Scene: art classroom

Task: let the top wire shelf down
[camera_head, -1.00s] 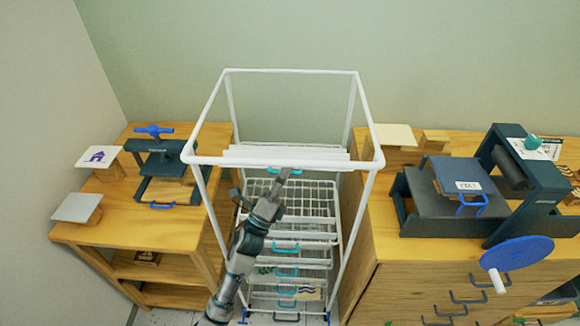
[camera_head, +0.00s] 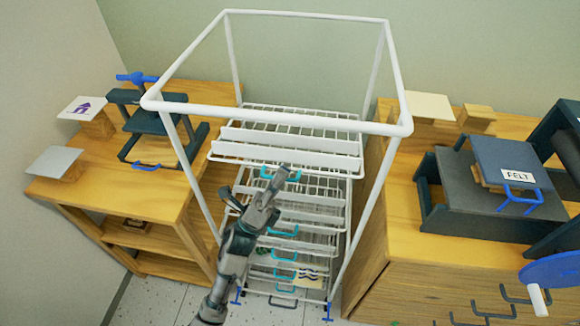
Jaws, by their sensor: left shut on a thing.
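The top wire shelf (camera_head: 290,142) is a white wire panel with a plain front strip, inside a white tube rack (camera_head: 270,117). It spans the rack at a shallow slope or nearly flat; the exact angle is hard to tell. A teal handle (camera_head: 292,177) hangs at its front edge. My left gripper (camera_head: 281,176) reaches up from below and is shut on this handle, covering part of it. My right gripper is not in view.
Several lower wire shelves (camera_head: 312,215) with teal handles sit below. A wooden shelf unit (camera_head: 75,190) with a small press (camera_head: 150,122) stands left. A wooden cabinet (camera_head: 420,265) with a larger press (camera_head: 480,200) stands right. The rack's posts flank my arm closely.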

